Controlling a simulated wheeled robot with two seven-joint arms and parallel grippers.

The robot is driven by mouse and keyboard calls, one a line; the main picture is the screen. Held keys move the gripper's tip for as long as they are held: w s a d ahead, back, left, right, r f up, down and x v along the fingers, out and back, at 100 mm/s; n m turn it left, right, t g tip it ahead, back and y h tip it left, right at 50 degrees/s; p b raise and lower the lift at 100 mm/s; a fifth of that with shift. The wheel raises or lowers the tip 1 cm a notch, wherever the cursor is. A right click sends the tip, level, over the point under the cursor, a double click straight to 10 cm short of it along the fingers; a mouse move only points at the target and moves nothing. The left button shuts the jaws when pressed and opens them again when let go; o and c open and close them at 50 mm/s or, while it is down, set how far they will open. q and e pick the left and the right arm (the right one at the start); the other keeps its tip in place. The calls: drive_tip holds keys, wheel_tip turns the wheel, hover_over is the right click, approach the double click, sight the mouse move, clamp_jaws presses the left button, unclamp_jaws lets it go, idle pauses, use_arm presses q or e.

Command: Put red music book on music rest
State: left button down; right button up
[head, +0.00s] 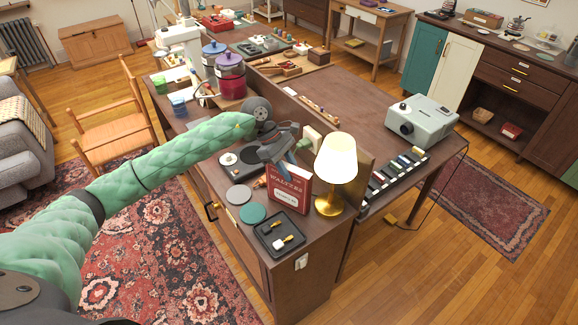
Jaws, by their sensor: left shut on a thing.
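The red music book (290,188) has white lettering on its cover and stands upright near the front end of the brown wooden cabinet, beside the lamp. My left arm reaches in from the left, and my left gripper (287,163) is shut on the book's top edge. The fingers hide a small part of that edge. I cannot tell whether the book's bottom edge touches the cabinet top. I cannot clearly make out a music rest in this view. My right gripper is not in view.
A brass lamp (336,172) with a lit shade stands right of the book. A black tray (280,237) with small items and two round coasters lie in front and left. A record player (238,163) sits behind. A grey projector (421,119) stands on the desk.

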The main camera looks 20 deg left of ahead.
use_arm(q)
drive_tip(key=shift+f, duration=0.1)
drive_tip(key=c, duration=1.1)
unclamp_jaws()
